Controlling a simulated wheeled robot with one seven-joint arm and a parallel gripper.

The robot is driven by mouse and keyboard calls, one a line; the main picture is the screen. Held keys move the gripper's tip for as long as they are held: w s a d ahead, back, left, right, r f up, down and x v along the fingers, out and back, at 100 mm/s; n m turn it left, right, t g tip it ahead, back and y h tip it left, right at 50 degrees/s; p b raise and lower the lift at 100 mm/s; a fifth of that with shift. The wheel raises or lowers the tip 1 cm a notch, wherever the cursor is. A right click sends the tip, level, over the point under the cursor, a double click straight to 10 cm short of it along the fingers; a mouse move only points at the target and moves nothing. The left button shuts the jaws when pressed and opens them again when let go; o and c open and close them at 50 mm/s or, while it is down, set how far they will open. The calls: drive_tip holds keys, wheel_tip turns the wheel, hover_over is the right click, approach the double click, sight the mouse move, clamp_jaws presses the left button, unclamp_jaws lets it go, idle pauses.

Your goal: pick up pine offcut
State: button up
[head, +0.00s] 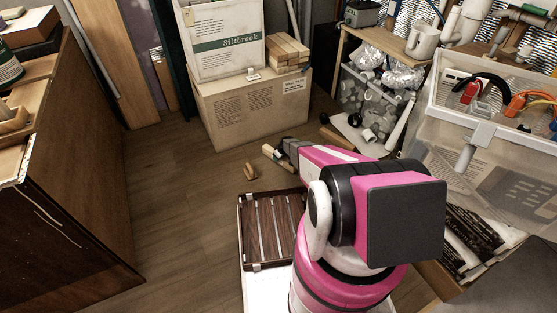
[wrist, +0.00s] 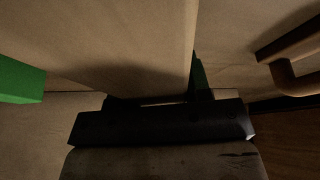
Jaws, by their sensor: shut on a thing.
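The pine offcut (head: 271,154) is a short pale wood piece at the end of my arm in the head view, low over the floor before the cardboard box. My gripper (head: 279,150) is shut on it; the arm hides part of the grip. In the wrist view a broad pale surface (wrist: 140,50), apparently the offcut close up, runs down to my gripper (wrist: 160,98). A dark finger lies along its right edge. I cannot tell whether the offcut touches the floor.
A curved wooden piece (head: 250,170) lies on the floor just left of my gripper. The cardboard box (head: 250,110) stands behind, with wood blocks (head: 288,50) on top. A dark slatted tray (head: 245,235) is in front. Open floor (head: 180,190) lies left.

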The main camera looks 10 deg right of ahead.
drive_tip(key=r, duration=0.1)
drive_tip(key=a+r, duration=0.1)
drive_tip(key=r, duration=0.1)
drive_tip(key=shift+s+a, duration=0.15)
drive_tip(key=shift+s, duration=0.05)
drive_tip(key=s+a+r, duration=0.2)
drive_tip(key=a+r, duration=0.4)
drive_tip(key=a, duration=0.4)
drive_tip(key=shift+s, duration=0.15)
